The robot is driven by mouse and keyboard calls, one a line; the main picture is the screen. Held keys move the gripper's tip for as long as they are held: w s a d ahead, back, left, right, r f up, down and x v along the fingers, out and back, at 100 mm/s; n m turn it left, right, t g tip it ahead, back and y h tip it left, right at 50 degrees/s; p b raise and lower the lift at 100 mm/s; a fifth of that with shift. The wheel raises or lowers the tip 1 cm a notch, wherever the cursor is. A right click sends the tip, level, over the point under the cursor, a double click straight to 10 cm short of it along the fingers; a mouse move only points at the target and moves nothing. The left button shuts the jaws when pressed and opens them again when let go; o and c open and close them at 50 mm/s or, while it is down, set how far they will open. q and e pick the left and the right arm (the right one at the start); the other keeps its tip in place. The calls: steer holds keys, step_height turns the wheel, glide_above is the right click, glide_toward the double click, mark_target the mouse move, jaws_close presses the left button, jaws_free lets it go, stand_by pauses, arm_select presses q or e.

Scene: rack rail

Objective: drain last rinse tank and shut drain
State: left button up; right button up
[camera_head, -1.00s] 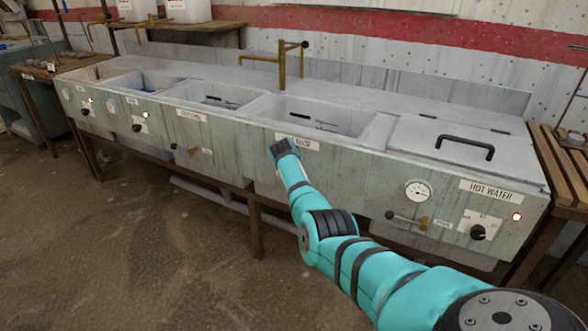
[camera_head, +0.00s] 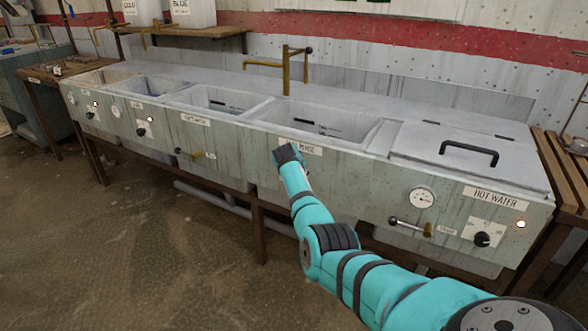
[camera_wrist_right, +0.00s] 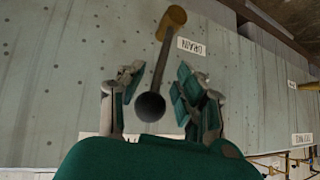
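The last rinse tank (camera_head: 345,140) is an open grey basin in the long sink unit, left of the lidded hot water tank. Its front label (camera_head: 308,149) is partly covered by my right gripper (camera_head: 287,155), which is at the front panel below the basin. In the right wrist view, the drain lever (camera_wrist_right: 160,68) runs from a brass valve to a dark ball knob (camera_wrist_right: 150,107), beside a DRAIN label (camera_wrist_right: 191,47). My right gripper (camera_wrist_right: 155,88) is open, with its fingers on either side of the lever and knob. Whether they touch is unclear. My left gripper is out of view.
The hot water tank has a closed lid with a black handle (camera_head: 468,152), and its own drain lever (camera_head: 408,225) and dial (camera_head: 483,239) below. Another drain lever (camera_head: 193,153) sits further left. A brass tap (camera_head: 286,70) stands behind the basins. Floor in front is clear.

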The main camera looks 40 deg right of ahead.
steer(key=v, duration=1.1)
steer(key=shift+s+d+f, duration=0.1)
